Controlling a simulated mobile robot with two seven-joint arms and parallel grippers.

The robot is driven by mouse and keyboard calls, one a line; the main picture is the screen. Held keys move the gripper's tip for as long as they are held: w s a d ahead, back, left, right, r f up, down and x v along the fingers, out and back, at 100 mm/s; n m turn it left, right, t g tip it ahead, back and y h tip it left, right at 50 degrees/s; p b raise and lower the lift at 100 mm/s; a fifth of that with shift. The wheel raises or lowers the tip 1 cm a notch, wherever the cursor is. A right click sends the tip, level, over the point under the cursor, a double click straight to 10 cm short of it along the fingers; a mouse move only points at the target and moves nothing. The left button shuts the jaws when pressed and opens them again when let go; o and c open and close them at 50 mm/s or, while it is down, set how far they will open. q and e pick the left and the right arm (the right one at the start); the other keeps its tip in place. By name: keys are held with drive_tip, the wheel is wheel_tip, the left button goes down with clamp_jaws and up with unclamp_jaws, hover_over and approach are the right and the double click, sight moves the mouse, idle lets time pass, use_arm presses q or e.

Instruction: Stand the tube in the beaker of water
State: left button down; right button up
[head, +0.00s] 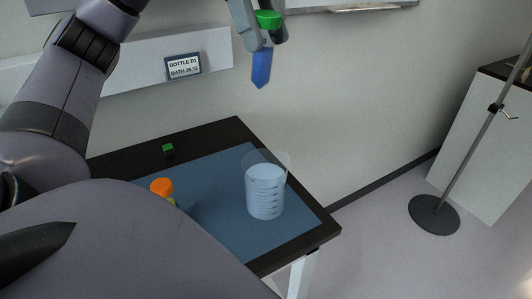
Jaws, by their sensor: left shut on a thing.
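My left gripper (266,30) is at the top middle of the head view, shut on a tube (262,68) with a green cap and a blue, pointed lower end. The tube hangs nearly upright, tip down, in the air above the beaker's level. The clear beaker (265,192), with graduation marks and pale water in it, stands upright on the blue mat. In the picture the tube is directly above the beaker and apart from it. My right gripper is not in view.
The blue mat (223,205) lies on a dark-edged table (228,131). An orange-capped bottle (162,187), partly hidden by my arm, and a small green object (168,149) are left of the beaker. A sign (183,67) is behind. A pole stand (434,214) is at right.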

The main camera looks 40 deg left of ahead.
sight(268, 82)
use_arm(q)
wheel_tip(268, 82, down, 3)
drive_tip(key=shift+f, duration=0.2)
wheel_tip(268, 82, down, 5)
drive_tip(key=b, duration=0.6)
drive_tip(key=shift+f, duration=0.15)
drive_tip(key=shift+d, duration=0.65)
drive_tip(key=shift+f, duration=0.1)
idle(0.4)
wheel_tip(268, 82, down, 10)
drive_tip(key=b, duration=0.8)
drive_tip(key=shift+f, duration=0.25)
idle(1.6)
